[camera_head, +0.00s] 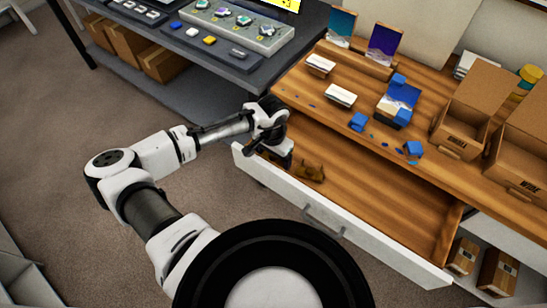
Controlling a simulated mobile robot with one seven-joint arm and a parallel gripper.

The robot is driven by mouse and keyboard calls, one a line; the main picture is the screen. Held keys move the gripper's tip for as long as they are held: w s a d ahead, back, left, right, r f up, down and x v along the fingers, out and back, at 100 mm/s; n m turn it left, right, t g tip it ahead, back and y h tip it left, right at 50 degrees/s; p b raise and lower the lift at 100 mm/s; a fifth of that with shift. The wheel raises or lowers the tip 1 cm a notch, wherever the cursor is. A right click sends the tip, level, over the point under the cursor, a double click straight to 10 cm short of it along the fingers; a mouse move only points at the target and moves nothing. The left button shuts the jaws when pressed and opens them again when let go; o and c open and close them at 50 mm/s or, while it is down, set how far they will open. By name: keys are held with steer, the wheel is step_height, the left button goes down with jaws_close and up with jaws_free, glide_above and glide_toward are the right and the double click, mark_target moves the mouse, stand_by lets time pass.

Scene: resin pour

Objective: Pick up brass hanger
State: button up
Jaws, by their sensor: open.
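The brass hanger is most likely the small brownish-gold piece (311,171) lying in the left part of the open drawer (385,210). It is small and its exact shape is hard to make out. My gripper (279,163) points down into the left end of the drawer, just left of the brass piece. The gripper is open, and the brass piece appears apart from it. The fingertips are dark and partly hidden by the gripper body and the drawer's front.
The drawer's white front (340,225) with a grey handle (324,221) stands nearest me. The wooden tabletop (330,120) above holds white blocks, blue pieces and open cardboard boxes (470,110). A dark table (265,75) with a grey tray stands left. Most of the drawer floor is clear.

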steer(key=c, duration=0.8)
steer(key=shift+r, duration=0.1)
